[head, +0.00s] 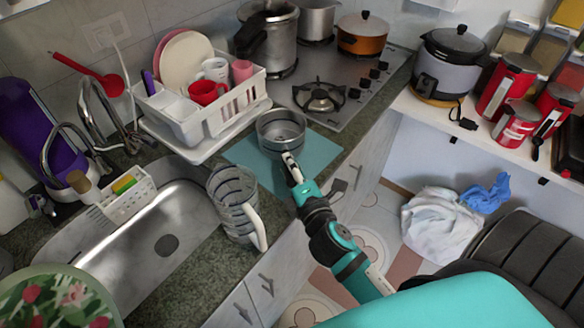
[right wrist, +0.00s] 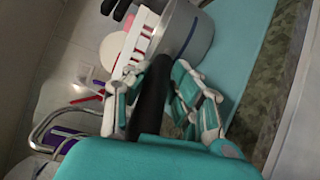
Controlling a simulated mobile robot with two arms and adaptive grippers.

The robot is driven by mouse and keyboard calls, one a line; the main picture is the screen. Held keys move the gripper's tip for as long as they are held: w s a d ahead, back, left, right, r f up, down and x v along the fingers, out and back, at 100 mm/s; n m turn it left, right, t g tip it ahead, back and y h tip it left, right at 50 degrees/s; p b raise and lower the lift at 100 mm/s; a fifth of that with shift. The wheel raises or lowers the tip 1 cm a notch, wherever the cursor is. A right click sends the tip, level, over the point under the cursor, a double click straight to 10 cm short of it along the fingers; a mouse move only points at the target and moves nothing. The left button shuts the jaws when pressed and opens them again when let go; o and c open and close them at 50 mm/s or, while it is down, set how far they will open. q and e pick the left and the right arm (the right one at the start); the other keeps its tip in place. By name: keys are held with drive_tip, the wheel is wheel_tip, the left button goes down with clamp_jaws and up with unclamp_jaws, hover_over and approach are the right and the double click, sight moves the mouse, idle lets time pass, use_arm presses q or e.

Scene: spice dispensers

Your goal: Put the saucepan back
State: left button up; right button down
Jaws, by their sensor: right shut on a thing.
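The steel saucepan (head: 281,128) is at the teal mat (head: 318,153) on the counter, in front of the stove. I cannot tell whether it rests on the mat or is held just above it. It also shows in the right wrist view (right wrist: 193,32), with its black handle (right wrist: 153,88) running between my fingers. My right gripper (head: 291,163) is shut on that handle, which is mostly hidden by the fingers in the head view. My left gripper is not in view.
The stove (head: 345,92) has a bare front burner (head: 319,96); a pressure cooker (head: 270,40) and an orange pot (head: 362,33) stand behind. A white dish rack (head: 205,110) is left of the saucepan. A glass jug (head: 235,200) stands near the sink (head: 150,240).

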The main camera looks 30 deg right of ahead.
drive_tip(key=c, duration=1.5)
unclamp_jaws()
drive_tip(key=shift+c, duration=0.2)
drive_tip(key=shift+o, duration=1.3)
drive_tip(key=shift+s+a+r, duration=0.15)
drive_tip(key=shift+o, duration=0.9)
drive_tip(key=shift+s, duration=0.15)
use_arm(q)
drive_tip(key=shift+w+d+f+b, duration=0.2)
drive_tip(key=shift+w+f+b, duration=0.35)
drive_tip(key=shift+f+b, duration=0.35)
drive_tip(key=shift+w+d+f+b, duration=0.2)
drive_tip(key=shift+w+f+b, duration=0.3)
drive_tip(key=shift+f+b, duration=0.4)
use_arm(e)
drive_tip(key=s+a, duration=0.2)
drive_tip(key=s, duration=0.9)
drive_tip(key=shift+s+r, duration=0.25)
drive_tip(key=shift+r, duration=0.2)
